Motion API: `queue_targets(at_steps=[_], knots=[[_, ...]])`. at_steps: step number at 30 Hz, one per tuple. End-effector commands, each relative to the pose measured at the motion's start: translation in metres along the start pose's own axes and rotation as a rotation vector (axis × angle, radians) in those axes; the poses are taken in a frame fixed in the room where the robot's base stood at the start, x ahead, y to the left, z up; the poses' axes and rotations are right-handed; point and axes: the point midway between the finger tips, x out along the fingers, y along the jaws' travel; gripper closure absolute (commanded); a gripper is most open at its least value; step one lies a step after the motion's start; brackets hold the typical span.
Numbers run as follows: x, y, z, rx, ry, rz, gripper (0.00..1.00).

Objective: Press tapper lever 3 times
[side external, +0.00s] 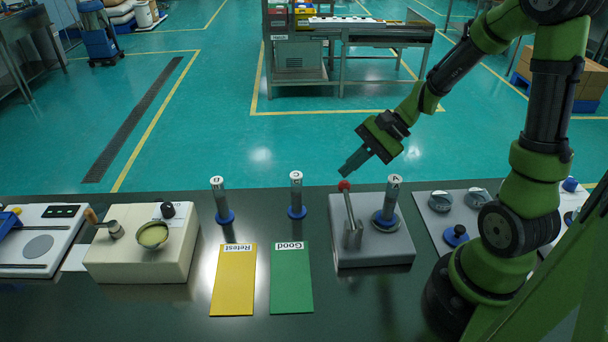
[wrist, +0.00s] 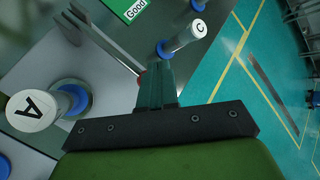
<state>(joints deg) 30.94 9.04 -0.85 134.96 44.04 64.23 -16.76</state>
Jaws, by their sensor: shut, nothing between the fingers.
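The tapper lever (side external: 349,212) is a grey rod with a red ball knob (side external: 344,186). It stands up, leaning slightly left, from a grey block on the grey tapper base (side external: 374,258). My gripper (side external: 347,172) is shut and empty, its fingertips just above the red knob in the side view. I cannot tell whether they touch it. In the wrist view my shut fingers (wrist: 153,82) partly cover the knob, and the lever's rod (wrist: 105,42) runs up and left from it. Cylinder A (side external: 389,203) stands on the same base, right of the lever; it also shows in the wrist view (wrist: 33,110).
Cylinders C (side external: 296,197) and B (side external: 221,202) stand left of the base. A green Good mat (side external: 291,280) and a yellow Retest mat (side external: 233,282) lie in front. A cream block (side external: 140,265) with a bowl is farther left. Dishes (side external: 440,201) stand at right.

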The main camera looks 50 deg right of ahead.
Motion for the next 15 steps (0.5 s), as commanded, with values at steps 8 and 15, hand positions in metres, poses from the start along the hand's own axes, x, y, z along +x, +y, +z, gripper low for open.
queue_targets(at_steps=[8,15], knots=[[0.0021,0.0016,-0.0014,0.001,-0.001,0.001,1.00],[0.0061,0.0045,-0.0045,0.000,0.000,0.000,1.00]])
